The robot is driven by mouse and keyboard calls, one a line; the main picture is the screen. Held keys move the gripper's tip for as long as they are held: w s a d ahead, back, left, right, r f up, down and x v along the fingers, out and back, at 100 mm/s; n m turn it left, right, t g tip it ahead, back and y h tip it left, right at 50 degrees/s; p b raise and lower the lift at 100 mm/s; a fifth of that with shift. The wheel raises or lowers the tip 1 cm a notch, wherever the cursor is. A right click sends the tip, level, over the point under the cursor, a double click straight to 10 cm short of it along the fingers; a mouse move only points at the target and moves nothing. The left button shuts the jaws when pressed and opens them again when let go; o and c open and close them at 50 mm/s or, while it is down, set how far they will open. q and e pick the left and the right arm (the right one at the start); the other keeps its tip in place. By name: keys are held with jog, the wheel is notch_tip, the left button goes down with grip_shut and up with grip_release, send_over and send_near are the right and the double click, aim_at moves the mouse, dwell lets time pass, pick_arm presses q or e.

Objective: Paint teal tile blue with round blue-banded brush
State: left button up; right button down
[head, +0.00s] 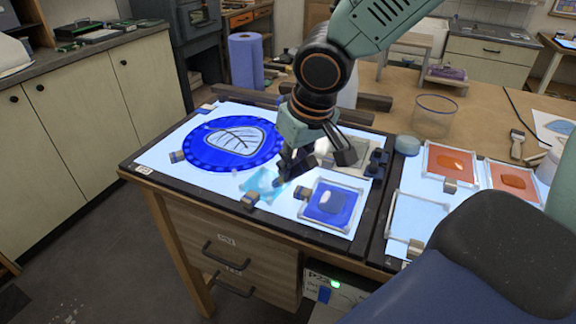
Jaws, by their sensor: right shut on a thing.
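The teal tile (258,180) lies on the lit white panel (158,151), near its front edge. It is a small pale teal pane, partly covered by my right gripper (285,180). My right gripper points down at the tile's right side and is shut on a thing. A small dark blue bit shows at the fingertips, over the tile; it looks like part of the brush, but its shape and bristles are too hidden to tell. I cannot tell whether it touches the glass. My left gripper is not in view.
A large blue round glass with a leaf shape (236,140) lies behind the tile. A framed blue pane (337,206) is to its right. Metal clips (250,200) stand close by. Orange panes (449,162) and a clear glass bowl (434,112) are further right.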

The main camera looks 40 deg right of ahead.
jog(key=shift+r, duration=0.15)
notch_tip(320, 180, up, 5)
jog(key=p, duration=0.4)
dwell(0.8)
